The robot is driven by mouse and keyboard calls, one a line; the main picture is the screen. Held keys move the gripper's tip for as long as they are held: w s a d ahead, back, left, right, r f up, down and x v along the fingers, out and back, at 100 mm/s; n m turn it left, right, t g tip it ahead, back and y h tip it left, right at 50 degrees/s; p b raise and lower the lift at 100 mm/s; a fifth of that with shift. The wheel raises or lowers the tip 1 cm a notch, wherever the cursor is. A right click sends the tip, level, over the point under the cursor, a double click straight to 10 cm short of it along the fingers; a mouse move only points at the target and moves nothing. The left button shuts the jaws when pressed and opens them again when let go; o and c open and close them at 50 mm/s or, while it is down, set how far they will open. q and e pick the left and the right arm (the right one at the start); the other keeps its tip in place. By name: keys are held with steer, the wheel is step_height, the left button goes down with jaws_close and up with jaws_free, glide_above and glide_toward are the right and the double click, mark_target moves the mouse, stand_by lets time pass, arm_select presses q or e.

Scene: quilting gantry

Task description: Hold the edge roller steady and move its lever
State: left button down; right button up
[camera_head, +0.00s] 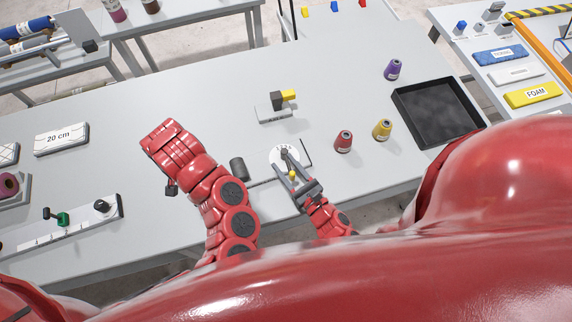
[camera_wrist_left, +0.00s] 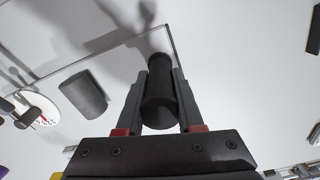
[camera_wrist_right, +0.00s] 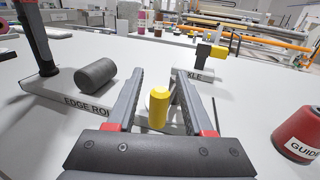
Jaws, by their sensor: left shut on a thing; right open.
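The edge roller shows its dark grey roller (camera_head: 238,168) and a white dial (camera_head: 285,156) on a pale plate with a dark edge. Part of its name label shows in the right wrist view. My left gripper (camera_wrist_left: 158,85) is shut on a black upright handle (camera_wrist_left: 159,102), left of the roller in the right wrist view; my red left arm hides this grip in the head view. The lever's yellow knob (camera_wrist_right: 158,107) stands between the fingers of my right gripper (camera_wrist_right: 157,82), which is open around it with gaps at both sides.
A block with a yellow tip (camera_head: 287,96) stands behind the dial. Red (camera_head: 344,141), yellow (camera_head: 382,130) and purple (camera_head: 392,69) cones stand to the right, near a black tray (camera_head: 398,98). A "20 cm" block (camera_head: 61,139) lies left. The table's middle back is clear.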

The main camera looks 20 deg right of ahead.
arm_select(q)
steer(key=shift+s+f, duration=0.15)
arm_select(e)
step_height(320, 180, up, 10)
stand_by(0.5)
arm_select(q)
steer(key=shift+c, duration=2.3)
jaws_free()
steer(key=shift+w, duration=0.2)
